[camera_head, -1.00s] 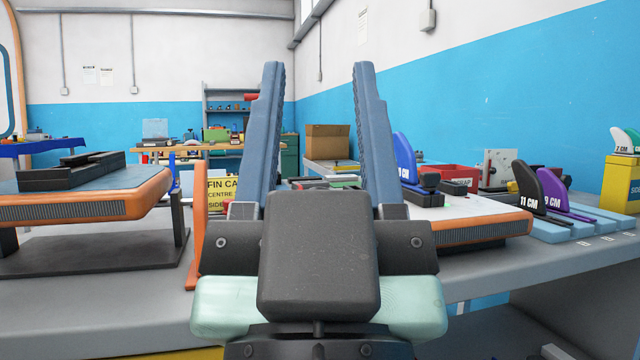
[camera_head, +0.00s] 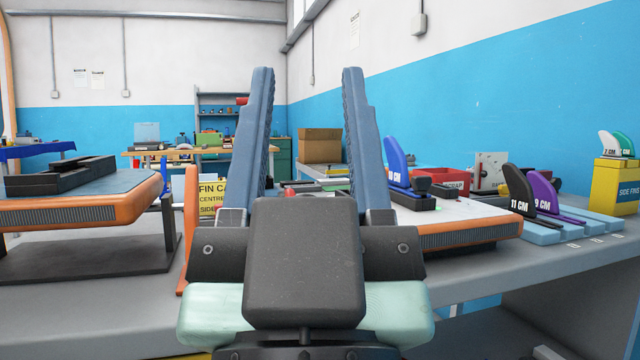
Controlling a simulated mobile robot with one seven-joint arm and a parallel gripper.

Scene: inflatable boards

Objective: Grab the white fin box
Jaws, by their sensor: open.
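My gripper (camera_head: 307,72) fills the middle of the view, its two long blue-grey fingers upright and apart. It is open, with nothing visible between the fingertips. I cannot make out a white fin box. An orange-edged board (camera_head: 465,232) lies on the bench to the right, partly behind my gripper. It has a pale top, and a blue fin (camera_head: 396,160) stands in a black box (camera_head: 412,199) on it. Another orange-edged board (camera_head: 80,212) at left carries a long black box (camera_head: 60,176). My gripper hides part of the bench centre.
A black 11 CM fin (camera_head: 518,192) and a purple 9 CM fin (camera_head: 545,193) stand on a light blue rack at right. A yellow side-fins box (camera_head: 612,186) is at far right. A thin orange upright (camera_head: 189,230) and a yellow sign (camera_head: 210,195) stand left of my gripper.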

